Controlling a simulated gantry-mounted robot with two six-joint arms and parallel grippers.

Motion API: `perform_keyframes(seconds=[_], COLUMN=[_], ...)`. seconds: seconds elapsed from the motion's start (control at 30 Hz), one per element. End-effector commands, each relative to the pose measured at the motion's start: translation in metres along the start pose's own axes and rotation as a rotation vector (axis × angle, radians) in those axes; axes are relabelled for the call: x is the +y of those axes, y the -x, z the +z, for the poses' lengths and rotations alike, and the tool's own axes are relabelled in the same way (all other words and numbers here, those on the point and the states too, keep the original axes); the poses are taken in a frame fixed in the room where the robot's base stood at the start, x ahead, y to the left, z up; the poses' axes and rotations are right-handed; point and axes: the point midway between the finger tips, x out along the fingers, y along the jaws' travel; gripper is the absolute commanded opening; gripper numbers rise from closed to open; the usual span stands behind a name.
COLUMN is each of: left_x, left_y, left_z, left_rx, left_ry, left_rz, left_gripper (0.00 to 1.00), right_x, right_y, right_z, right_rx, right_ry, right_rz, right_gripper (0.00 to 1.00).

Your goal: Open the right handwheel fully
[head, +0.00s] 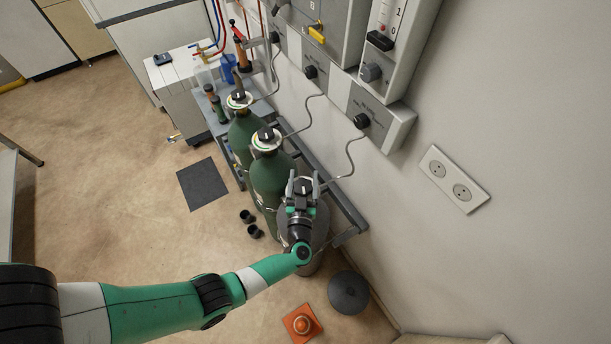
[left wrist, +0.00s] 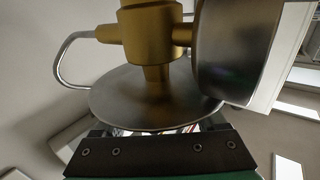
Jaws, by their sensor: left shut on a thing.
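Three gas cylinders stand in a row along the wall in the head view. The right cylinder (head: 318,222) is grey and partly hidden under my arm. My left gripper (head: 303,186) comes down over its top, with one finger on each side of the black right handwheel (head: 304,183), and is shut on it. In the left wrist view a brass valve body (left wrist: 152,35) shows close up, with a grey disc (left wrist: 140,98) and a round grey gauge-like part (left wrist: 238,45). The finger contact is mostly hidden there. My right gripper is not in view.
Two green cylinders (head: 270,180) with black-topped valves stand to the left in a metal rack (head: 345,210). Wall-mounted control boxes (head: 362,121) and a socket (head: 454,180) are behind. An orange cone (head: 302,323) and a dark round object (head: 348,292) are on the floor.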

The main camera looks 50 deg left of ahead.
Motion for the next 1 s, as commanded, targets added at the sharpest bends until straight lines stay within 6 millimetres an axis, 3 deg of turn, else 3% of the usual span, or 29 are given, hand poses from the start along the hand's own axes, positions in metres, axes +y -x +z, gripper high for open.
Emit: perform_keyframes(seconds=[0.3, 0.8, 0.83, 0.93, 1.0], left_x=[-0.003, -0.0049, -0.0049, -0.0049, -0.0048], left_y=[0.0, 0.0, 0.0, 0.0, 0.0], left_z=[0.0003, 0.0004, 0.0005, 0.0004, 0.0004], left_rx=[0.002, 0.0, 0.0, 0.0, 0.0], left_ry=[0.001, 0.001, 0.002, 0.001, 0.001], left_rz=[-0.126, -0.15, -0.15, -0.149, -0.149], left_gripper=[0.17, 0.17, 0.78, 0.96, 1.0], right_x=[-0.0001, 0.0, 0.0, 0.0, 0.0], right_y=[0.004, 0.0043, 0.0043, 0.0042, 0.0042], right_z=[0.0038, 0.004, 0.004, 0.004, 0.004], right_rx=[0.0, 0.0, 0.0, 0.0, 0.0], right_ry=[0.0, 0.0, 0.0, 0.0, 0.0], right_rz=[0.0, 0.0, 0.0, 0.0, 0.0], right_gripper=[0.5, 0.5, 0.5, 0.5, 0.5])
